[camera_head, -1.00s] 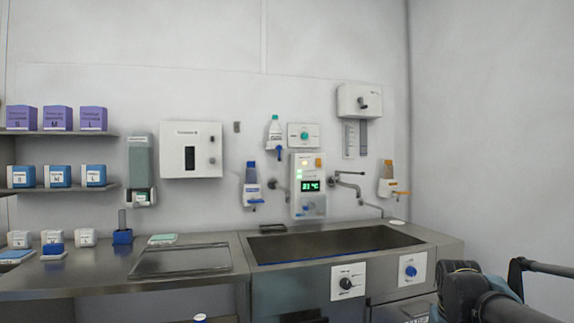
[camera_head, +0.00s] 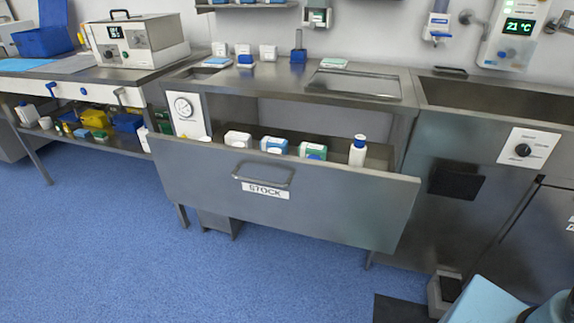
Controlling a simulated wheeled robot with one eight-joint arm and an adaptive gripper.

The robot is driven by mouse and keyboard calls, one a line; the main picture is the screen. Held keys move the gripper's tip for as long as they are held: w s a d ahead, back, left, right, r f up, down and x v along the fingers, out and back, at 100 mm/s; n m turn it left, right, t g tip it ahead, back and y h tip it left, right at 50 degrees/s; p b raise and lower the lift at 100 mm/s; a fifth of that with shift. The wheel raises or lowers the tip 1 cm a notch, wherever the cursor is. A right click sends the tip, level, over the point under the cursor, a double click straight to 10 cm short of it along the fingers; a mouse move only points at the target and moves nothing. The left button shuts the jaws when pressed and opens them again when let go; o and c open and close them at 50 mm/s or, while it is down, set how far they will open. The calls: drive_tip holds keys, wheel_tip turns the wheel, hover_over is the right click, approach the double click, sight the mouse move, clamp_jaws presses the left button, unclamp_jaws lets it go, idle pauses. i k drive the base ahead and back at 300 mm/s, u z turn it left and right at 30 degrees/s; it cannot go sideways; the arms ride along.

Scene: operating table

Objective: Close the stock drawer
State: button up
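The stock drawer (camera_head: 330,207) is pulled out from under the steel counter, in the middle of the view. Its wide grey front carries a bar handle (camera_head: 263,175) and a label reading STOCK. Inside it stand several small boxes, among them a white one (camera_head: 238,139), a blue and white one (camera_head: 274,145) and a green and white one (camera_head: 312,150). My gripper is not in view.
The steel counter (camera_head: 225,80) with a sink (camera_head: 500,100) runs along the wall. A side table with a lower shelf (camera_head: 135,143) stands at the left. The blue floor (camera_head: 130,235) before the drawer is clear. A pedal-like box (camera_head: 443,293) stands at the lower right.

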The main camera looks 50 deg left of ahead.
sight(370, 207)
drive_tip(key=k, duration=0.5)
drive_tip(key=u, duration=1.9)
drive_tip(key=i, duration=0.35)
drive_tip(key=u, duration=1.4)
drive_tip(key=k, duration=0.25)
drive_tip(key=z, duration=0.1)
